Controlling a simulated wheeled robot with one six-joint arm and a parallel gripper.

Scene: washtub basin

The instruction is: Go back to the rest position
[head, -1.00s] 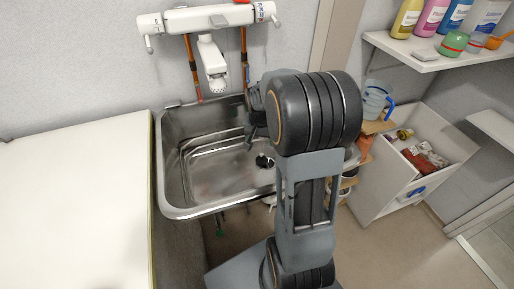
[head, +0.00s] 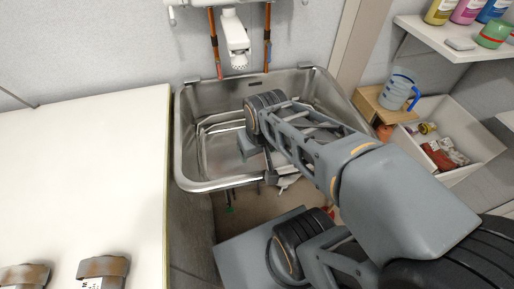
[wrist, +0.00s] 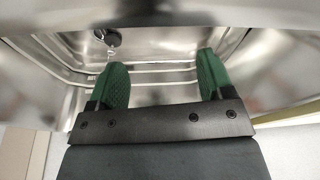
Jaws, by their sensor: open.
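My gripper (wrist: 158,80) shows in the wrist view with two green fingers spread apart and nothing between them. The steel basin (wrist: 155,48) lies beyond the fingers, with its dark drain fitting (wrist: 108,37) at the upper left. In the head view, my arm reaches from the lower right over the right part of the steel basin (head: 192,170). The fingers cannot be made out in the head view. The arm hides part of the basin's right side and floor.
A white worktop (head: 90,170) lies left of the basin, with two brown-topped objects (head: 103,268) at its near edge. A white tap (head: 236,45) hangs behind the basin. At right are a clear jug (head: 398,90), a white bin (head: 470,125) and a shelf (head: 450,45) with bottles.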

